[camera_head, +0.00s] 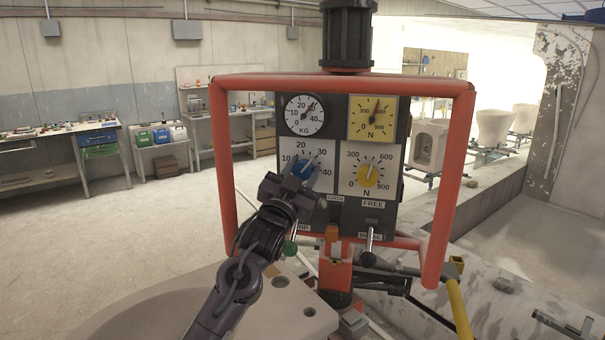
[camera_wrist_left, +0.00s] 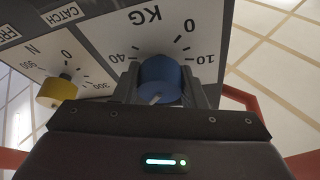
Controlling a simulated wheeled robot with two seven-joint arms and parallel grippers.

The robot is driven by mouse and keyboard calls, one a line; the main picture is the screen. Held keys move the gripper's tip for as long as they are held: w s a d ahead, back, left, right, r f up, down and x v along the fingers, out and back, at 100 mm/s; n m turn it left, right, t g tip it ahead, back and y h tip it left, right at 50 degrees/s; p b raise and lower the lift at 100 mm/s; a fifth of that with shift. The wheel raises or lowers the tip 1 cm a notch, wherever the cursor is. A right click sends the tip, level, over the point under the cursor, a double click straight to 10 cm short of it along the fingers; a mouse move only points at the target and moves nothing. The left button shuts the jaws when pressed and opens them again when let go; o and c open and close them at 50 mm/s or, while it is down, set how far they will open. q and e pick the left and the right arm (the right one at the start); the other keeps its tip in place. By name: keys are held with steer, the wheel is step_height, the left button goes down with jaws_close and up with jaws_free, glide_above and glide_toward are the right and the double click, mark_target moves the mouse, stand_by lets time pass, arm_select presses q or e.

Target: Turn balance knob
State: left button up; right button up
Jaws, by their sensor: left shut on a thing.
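The blue balance knob (camera_head: 303,168) sits on the lower left dial of the control panel (camera_head: 330,148), a white KG scale. In the left wrist view the blue knob (camera_wrist_left: 160,80) lies between the two dark fingers, with a pale pointer line on its face. My left gripper (camera_head: 307,172) reaches in from the lower left and is shut on the blue knob. A yellow knob (camera_head: 368,176) sits on the N dial to its right, and it also shows in the left wrist view (camera_wrist_left: 57,91). My right gripper is in neither view.
A red tube frame (camera_head: 221,170) surrounds the panel. Two levers stand below the dials, near the FREE label (camera_head: 373,204). A KG gauge (camera_head: 305,115) and a yellow N gauge (camera_head: 373,117) sit above. A beige slab (camera_head: 150,310) lies in front. Workbenches stand behind left.

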arm_select(q)
steer(key=shift+m+h, duration=0.3)
steer(key=shift+m, duration=0.5)
steer(key=shift+g, duration=0.3)
steer(key=o, duration=1)
steer(key=shift+s+r, duration=0.1)
